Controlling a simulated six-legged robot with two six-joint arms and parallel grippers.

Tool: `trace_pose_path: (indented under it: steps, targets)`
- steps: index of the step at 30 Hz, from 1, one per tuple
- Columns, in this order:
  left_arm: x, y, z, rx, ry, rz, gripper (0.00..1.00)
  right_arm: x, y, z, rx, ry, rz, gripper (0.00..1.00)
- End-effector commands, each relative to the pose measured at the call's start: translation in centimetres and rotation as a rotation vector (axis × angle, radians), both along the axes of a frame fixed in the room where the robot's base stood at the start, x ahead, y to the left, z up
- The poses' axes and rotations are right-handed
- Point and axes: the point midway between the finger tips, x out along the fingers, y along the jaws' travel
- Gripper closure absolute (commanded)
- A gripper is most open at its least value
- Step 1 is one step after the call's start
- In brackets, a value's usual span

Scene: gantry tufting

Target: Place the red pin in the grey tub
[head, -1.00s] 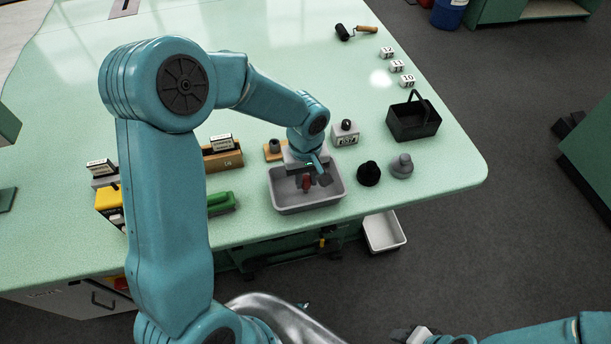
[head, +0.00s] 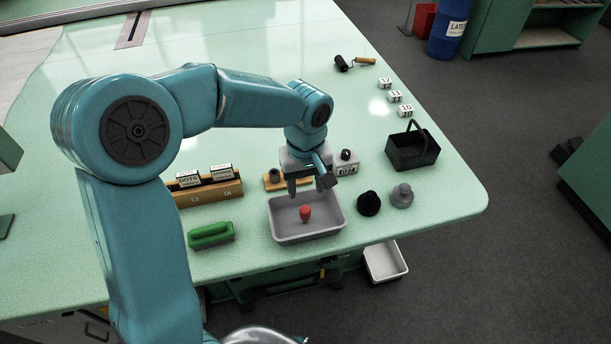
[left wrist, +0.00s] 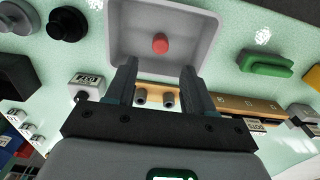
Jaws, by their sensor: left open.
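The red pin (head: 305,213) is inside the grey tub (head: 327,229) on the green table, resting on the tub's floor. Its rounded red top shows in the left wrist view (left wrist: 160,43), within the tub's walls (left wrist: 208,45). My left gripper (head: 307,190) is open and empty, above the back part of the tub and apart from the pin. Its two fingers (left wrist: 156,75) are spread wide in the left wrist view, with nothing between them. My right gripper does not show in the head view now.
A small counter box (head: 347,168) stands behind.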

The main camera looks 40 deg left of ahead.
Motion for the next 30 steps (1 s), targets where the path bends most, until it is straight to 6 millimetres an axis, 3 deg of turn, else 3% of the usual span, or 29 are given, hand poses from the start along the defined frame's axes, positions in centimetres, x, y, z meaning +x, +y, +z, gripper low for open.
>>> trace_pose_path:
  steps: [3, 7, 30]
  targets:
    - [0.0, 0.0, 1.8, 0.001, -0.002, 0.0, 0.47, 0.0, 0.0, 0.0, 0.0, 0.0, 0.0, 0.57]
    - [0.0, 0.0, 2.8, 0.0, 0.0, -0.001, 0.47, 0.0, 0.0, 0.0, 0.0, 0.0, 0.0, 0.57]
    - [-0.2, 0.0, 2.9, 0.001, 0.001, 0.0, 0.47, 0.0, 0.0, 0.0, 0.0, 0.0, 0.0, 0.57]
